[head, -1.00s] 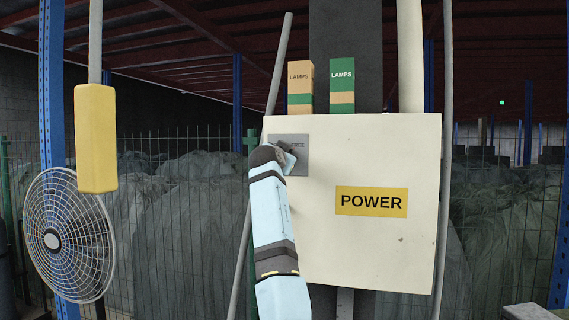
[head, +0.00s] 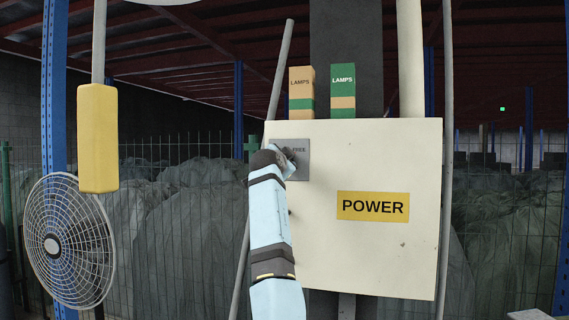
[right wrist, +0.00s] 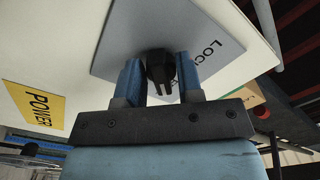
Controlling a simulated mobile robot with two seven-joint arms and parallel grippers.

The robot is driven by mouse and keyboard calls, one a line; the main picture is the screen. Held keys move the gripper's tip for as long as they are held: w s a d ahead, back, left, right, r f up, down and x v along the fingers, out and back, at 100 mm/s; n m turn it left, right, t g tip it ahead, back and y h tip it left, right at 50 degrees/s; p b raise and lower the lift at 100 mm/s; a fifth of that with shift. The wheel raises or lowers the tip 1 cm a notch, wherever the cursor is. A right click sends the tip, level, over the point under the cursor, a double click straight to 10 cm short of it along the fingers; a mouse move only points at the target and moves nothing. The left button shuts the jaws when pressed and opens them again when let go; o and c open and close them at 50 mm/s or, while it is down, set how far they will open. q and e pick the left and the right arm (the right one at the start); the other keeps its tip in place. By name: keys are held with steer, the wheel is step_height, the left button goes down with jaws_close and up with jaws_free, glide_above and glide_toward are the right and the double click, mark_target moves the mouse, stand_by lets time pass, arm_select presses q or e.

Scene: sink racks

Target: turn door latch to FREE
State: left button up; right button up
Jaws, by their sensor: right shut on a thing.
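The door latch is a black knob (right wrist: 161,68) on a grey plate (head: 297,160) at the upper left of the cream POWER cabinet door (head: 360,262). In the right wrist view part of a word starting LOC shows beside the knob. My right gripper (right wrist: 159,78) is shut on the knob, one blue finger on each side of it. In the head view my right gripper (head: 284,156) covers the knob and the plate's lower left, so I cannot tell the latch's exact angle. My left gripper is not in view.
Two LAMPS boxes, one tan (head: 301,95) and one green (head: 343,92), stand on top of the cabinet. A wire-guarded fan (head: 70,242) and a hanging yellow box (head: 97,138) are at the left. A leaning pole (head: 280,68) passes behind the cabinet's left edge.

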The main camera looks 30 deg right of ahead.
steer(key=o, duration=0.9)
steer(key=b+v, duration=0.3)
steer(key=v, duration=1)
steer(key=shift+s+a, duration=0.25)
steer(key=shift+s, duration=0.05)
